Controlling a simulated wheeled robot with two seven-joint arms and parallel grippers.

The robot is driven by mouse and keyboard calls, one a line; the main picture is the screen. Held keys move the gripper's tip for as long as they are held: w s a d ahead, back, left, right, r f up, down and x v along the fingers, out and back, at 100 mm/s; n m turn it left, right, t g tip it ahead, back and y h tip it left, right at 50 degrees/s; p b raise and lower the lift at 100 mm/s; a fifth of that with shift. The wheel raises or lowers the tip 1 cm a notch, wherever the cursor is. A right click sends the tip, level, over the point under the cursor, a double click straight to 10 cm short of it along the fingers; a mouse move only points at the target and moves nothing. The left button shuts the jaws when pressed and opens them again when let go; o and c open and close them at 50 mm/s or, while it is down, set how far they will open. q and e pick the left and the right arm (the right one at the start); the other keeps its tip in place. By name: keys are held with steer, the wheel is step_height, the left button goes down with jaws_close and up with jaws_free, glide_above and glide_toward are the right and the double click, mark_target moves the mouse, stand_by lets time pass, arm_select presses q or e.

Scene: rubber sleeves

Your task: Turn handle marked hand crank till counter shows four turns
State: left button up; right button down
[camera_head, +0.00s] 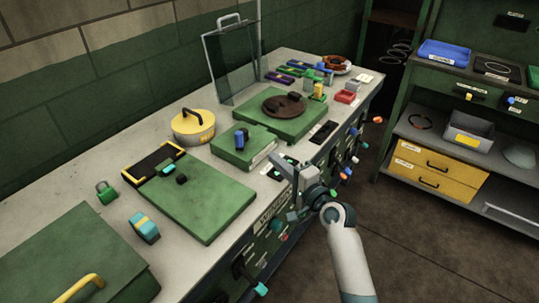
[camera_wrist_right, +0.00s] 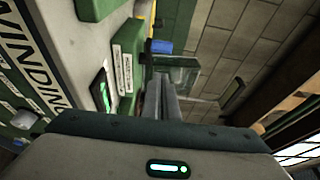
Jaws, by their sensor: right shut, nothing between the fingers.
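My right gripper (camera_head: 301,163) is at the front edge of the bench, shut and empty, its fingers over the edge beside a small dark display panel (camera_head: 283,167) with green marks. The panel's lit green face also shows in the wrist view (camera_wrist_right: 103,93), left of the shut fingers (camera_wrist_right: 160,97); its figures are too small to read. Several handles and knobs with coloured ends stick out of the bench front, among them a cyan-ended one (camera_head: 261,289) and a blue one (camera_head: 346,171). I cannot tell which is marked hand crank. My left gripper is not in view.
A shelf unit with yellow drawers (camera_head: 430,168) stands at right. The floor between is clear.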

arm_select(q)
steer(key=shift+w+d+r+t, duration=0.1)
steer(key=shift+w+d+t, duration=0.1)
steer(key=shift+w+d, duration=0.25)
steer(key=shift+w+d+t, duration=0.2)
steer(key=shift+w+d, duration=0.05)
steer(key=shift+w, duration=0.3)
arm_select(e)
steer(key=v, duration=0.2)
steer(key=shift+s+d, duration=0.15)
steer(key=shift+s, duration=0.2)
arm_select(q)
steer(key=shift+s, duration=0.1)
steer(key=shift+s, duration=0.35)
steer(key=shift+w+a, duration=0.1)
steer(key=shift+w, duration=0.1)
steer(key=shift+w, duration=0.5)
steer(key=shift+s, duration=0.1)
